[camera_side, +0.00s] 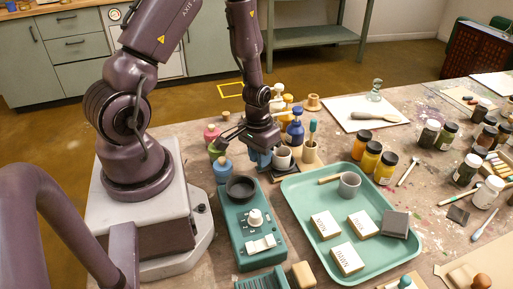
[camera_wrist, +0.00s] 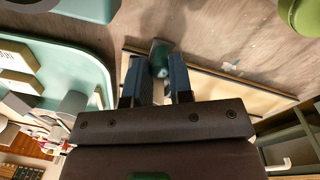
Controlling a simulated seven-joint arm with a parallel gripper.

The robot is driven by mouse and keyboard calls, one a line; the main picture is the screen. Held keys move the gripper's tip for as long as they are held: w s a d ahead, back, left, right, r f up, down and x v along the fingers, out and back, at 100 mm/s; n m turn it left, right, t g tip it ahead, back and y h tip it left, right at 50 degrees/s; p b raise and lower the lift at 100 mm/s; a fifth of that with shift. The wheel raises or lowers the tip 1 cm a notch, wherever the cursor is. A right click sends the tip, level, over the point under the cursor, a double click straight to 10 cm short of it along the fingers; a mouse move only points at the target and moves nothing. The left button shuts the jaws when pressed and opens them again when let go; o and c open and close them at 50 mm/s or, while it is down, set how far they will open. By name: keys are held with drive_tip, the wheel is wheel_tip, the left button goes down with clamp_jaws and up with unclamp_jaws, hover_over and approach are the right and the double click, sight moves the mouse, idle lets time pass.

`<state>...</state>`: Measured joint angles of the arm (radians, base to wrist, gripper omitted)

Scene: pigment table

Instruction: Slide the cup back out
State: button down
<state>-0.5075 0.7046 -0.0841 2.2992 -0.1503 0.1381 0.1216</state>
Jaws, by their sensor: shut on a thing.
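My gripper (camera_side: 262,160) is low over the table behind the teal device. In the wrist view, its two blue-grey fingers (camera_wrist: 155,75) are shut on a small dark teal piece (camera_wrist: 160,55) with a pale spot. I cannot tell what this piece is or whether it joins anything.
The green tray (camera_side: 300,222) holds several labelled boxes. The teal device (camera_side: 238,222) with a black dish is in front. Bottles (camera_side: 294,134) and a wooden holder (camera_side: 310,153) crowd behind and right of the gripper. A wooden-edged board (camera_wrist: 225,82) lies below the fingers.

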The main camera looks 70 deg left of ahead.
drive_tip(key=shift+d, duration=0.4)
drive_tip(key=c, duration=1)
unclamp_jaws()
drive_tip(key=shift+a, duration=0.15)
drive_tip(key=shift+r, duration=0.1)
drive_tip(key=shift+r, duration=0.2)
drive_tip(key=r, duration=1.2)
drive_tip(key=shift+s+a+r, duration=0.2)
drive_tip(key=shift+a, duration=0.2)
drive_tip(key=s+d+r+m+t, duration=0.1)
drive_tip(key=s+d+r, duration=0.1)
drive_tip(key=r, duration=0.4)
drive_tip(key=s+d+r+m+t, duration=0.2)
drive_tip(key=d+r, duration=0.3)
drive_tip(key=r, duration=0.1)
drive_tip(key=s+d+r+m+t, duration=0.2)
drive_tip(key=d+r, duration=0.2)
drive_tip(key=r, duration=0.2)
drive_tip(key=shift+s+r+y, duration=0.2)
drive_tip(key=shift+y, duration=0.2)
